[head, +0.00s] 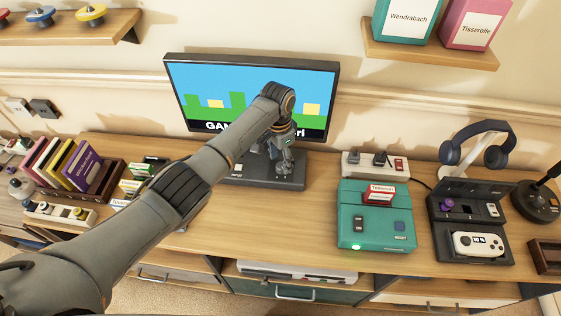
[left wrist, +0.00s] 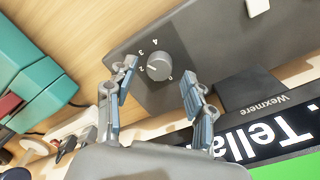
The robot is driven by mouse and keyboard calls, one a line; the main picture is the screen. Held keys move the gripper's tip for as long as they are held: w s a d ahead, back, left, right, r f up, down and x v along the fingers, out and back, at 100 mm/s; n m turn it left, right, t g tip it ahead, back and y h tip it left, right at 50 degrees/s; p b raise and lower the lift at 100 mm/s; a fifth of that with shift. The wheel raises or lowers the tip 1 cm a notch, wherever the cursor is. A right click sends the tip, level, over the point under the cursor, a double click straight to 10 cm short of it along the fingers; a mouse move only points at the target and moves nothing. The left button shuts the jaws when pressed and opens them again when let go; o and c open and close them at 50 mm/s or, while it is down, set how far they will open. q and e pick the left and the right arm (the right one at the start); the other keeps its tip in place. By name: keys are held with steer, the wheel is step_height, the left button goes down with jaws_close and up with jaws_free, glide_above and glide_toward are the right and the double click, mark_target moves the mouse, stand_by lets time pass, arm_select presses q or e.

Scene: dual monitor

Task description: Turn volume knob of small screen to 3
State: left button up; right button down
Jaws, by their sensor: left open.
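The small screen (head: 200,88) stands on the desk with a colourful game picture. Its dark base (head: 262,183) sticks out in front. In the left wrist view the grey round volume knob (left wrist: 159,67) sits on the dark panel (left wrist: 205,45), with 2, 3 and 4 printed around its left and upper side. Where the knob points is too small to tell surely. My left gripper (left wrist: 160,73) is open, pointing down at the panel, its fingers on either side of the knob with gaps. In the head view my left gripper (head: 282,160) and arm hide the knob and part of the screen.
A teal console (head: 350,222) with a red cartridge stands right of the base, before a white power strip (head: 352,164). A dark dock with a white controller (head: 478,244), headphones (head: 490,150) and a microphone (head: 536,203) are further right. Game cases (head: 80,165) stand at left.

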mark_target(279, 163)
arm_select(q)
step_height(279, 163, up, 10)
steer(key=shift+w+a, duration=0.15)
steer(key=shift+w, duration=0.05)
stand_by(0.4)
